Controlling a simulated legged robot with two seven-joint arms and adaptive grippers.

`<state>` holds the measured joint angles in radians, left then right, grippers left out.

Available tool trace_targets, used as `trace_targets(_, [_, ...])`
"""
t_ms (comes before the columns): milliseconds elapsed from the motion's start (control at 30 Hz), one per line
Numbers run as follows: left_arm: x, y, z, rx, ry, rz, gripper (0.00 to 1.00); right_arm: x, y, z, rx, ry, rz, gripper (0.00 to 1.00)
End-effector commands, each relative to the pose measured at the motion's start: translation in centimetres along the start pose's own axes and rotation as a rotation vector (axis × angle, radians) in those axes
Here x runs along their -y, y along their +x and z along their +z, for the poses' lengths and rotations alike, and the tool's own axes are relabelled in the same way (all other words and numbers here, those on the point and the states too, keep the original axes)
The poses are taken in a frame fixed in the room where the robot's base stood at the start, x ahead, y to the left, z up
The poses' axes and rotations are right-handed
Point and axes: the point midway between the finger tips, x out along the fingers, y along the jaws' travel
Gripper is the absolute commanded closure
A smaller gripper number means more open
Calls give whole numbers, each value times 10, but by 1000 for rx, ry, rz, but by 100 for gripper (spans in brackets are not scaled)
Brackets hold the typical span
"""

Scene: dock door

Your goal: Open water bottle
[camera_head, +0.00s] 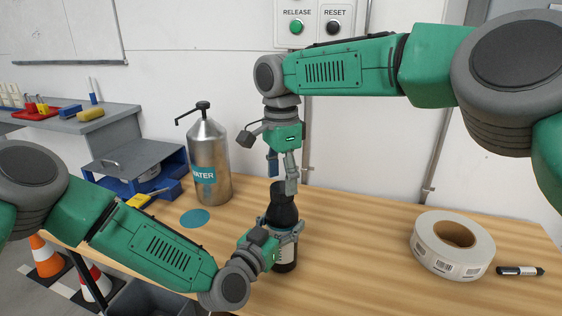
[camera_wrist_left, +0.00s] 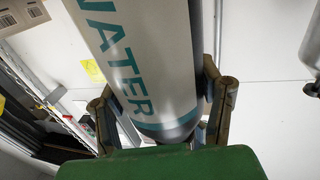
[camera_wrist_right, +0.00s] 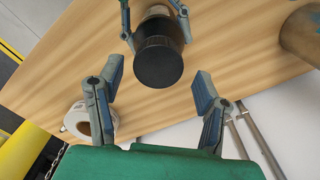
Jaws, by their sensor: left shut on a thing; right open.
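The water bottle (camera_head: 283,208) stands upright on the wooden table with its black cap (camera_head: 279,190) on top. My left gripper (camera_head: 287,233) is shut around the bottle's body below the cap. In the left wrist view the white bottle (camera_wrist_left: 150,60) with teal WATER lettering sits between the left fingers (camera_wrist_left: 165,110). My right gripper (camera_head: 282,175) points down just above the cap with its fingers open. In the right wrist view the black cap (camera_wrist_right: 158,62) lies beyond the open right fingertips (camera_wrist_right: 155,85), apart from them.
A steel WATER dispenser (camera_head: 209,160) with a pump stands left of the bottle, near a teal disc (camera_head: 195,218). A roll of labels (camera_head: 452,246) and a black marker (camera_head: 520,270) lie at right. The table between bottle and roll is clear.

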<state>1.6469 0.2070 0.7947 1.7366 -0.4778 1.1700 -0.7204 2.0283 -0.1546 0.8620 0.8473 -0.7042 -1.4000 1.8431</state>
Motion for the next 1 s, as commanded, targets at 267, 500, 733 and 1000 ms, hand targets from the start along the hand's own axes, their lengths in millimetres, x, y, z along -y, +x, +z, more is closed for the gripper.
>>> trace_targets(267, [0, 0, 1, 3, -1, 0, 100, 0, 25, 0, 0, -1, 0, 40])
trace_targets(500, [0, 0, 1, 3, 0, 0, 100, 0, 26, 0, 0, -1, 0, 40])
trace_targets(733, [0, 0, 1, 3, 0, 1, 100, 0, 26, 0, 0, -1, -1, 91])
trace_targets(1000, [-1, -1, 1, 3, 1, 3, 100, 1, 26, 0, -4, -159, -3, 91])
